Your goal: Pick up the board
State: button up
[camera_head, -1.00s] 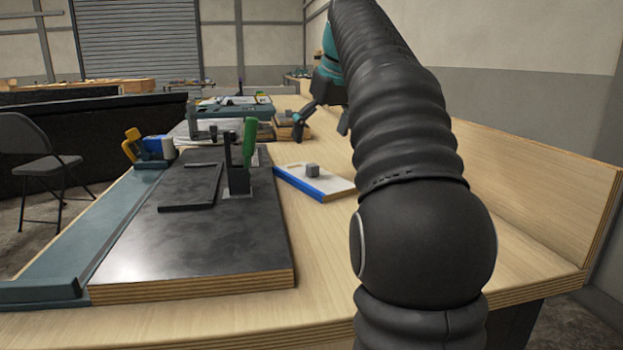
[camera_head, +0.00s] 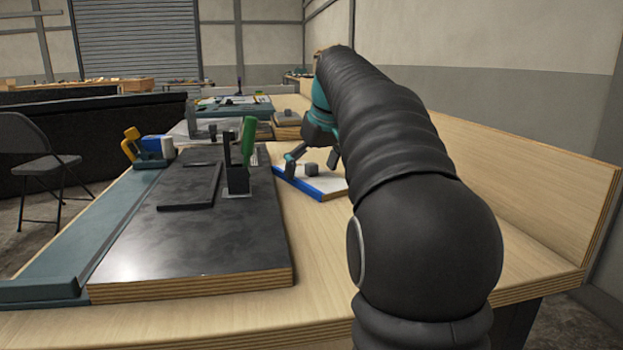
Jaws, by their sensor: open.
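The board (camera_head: 321,186) is a flat white panel with a blue front edge, lying on the wooden bench right of the dark plate. A small grey block (camera_head: 311,169) sits on top of it. My gripper (camera_head: 313,172) is open, just above or beside the board, its fingers spread on either side of the grey block in this view. I cannot tell whether the fingers touch the board. My arm hides the board's right end.
A teal rail (camera_head: 85,235) runs along the bench's left edge. More equipment (camera_head: 232,104) stands behind. The wooden bench (camera_head: 318,265) is clear in front of the board.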

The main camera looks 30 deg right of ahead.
aim_at(315, 164)
jog(key=c, duration=1.1)
jog(key=shift+r, duration=0.2)
jog(key=shift+r, duration=0.55)
jog(key=r, duration=0.3)
jog(key=shift+s+d, duration=0.2)
jog(key=shift+d, duration=0.15)
jog(key=s+d+r, duration=0.6)
jog(key=d, duration=0.2)
jog(key=shift+s+d+r, duration=0.3)
jog(key=shift+s, duration=0.1)
